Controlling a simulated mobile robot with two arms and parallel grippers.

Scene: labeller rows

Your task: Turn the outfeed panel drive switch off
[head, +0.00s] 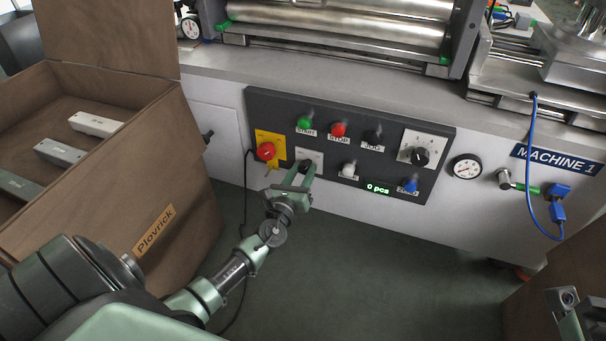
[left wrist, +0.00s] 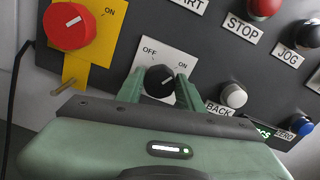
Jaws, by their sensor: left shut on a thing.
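A black rotary knob (left wrist: 159,81) sits on a white plate (left wrist: 180,58) marked OFF at upper left and ON at upper right. Its pale pointer line seems to lean toward the ON side. My left gripper (left wrist: 160,88) has its green fingers on both sides of this knob and is shut on it. In the head view the left gripper (head: 297,175) reaches the lower left of the dark control panel (head: 262,105), partly hiding the knob and its plate (head: 316,156). No outfeed label is readable on this panel. My right gripper's fingers do not show.
A red rotary switch on yellow (head: 266,151) is close left of my left gripper. Green (head: 305,123), red (head: 338,129), black, white (head: 348,170) and blue buttons and a selector dial (head: 420,156) lie to the right. A brown crate (head: 180,215) stands at left.

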